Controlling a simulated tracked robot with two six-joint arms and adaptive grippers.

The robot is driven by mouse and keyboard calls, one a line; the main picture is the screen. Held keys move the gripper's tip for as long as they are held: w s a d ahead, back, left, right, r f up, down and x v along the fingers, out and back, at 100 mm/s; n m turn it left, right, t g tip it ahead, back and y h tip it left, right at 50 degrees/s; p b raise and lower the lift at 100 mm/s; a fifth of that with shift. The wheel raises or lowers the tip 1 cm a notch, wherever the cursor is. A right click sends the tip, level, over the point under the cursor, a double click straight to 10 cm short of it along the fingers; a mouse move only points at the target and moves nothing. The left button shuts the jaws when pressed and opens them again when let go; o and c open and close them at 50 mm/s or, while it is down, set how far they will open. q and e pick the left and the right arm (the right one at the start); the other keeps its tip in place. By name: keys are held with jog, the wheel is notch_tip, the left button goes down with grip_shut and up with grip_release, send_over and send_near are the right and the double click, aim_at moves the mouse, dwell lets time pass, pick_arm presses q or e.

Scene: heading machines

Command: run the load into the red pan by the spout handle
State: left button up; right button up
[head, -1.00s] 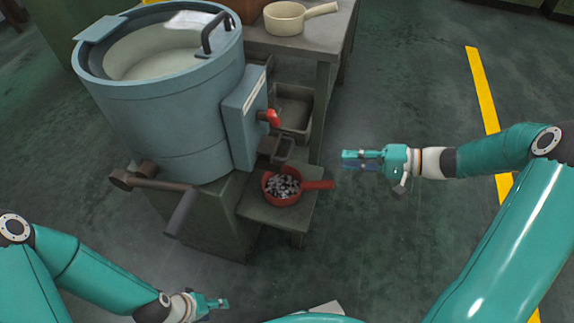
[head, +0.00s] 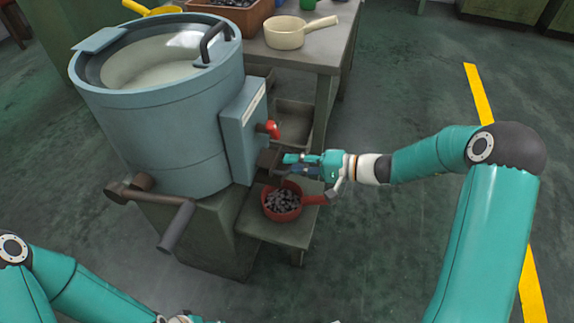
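The red pan (head: 297,212) sits on a low shelf under the machine's spout (head: 267,158), holding dark grey pieces (head: 283,200). Its handle points right. The red spout handle (head: 270,128) sticks out of the grey box on the machine's side, above the spout. My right gripper (head: 290,164) points left beside the spout, above the pan and below the red handle. Its two fingers are apart with nothing seen between them. It partly covers the spout. My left gripper (head: 180,319) is cut off at the bottom edge, far from the pan.
The large blue-grey drum (head: 165,120) fills the left, with a brown pipe handle (head: 150,190) at its front. A table behind carries a cream pan (head: 300,32) and a brown crate (head: 235,14). The floor to the right is clear.

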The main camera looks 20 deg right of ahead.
jog(key=shift+x, duration=0.8)
grip_shut()
jog(key=shift+f, duration=0.1)
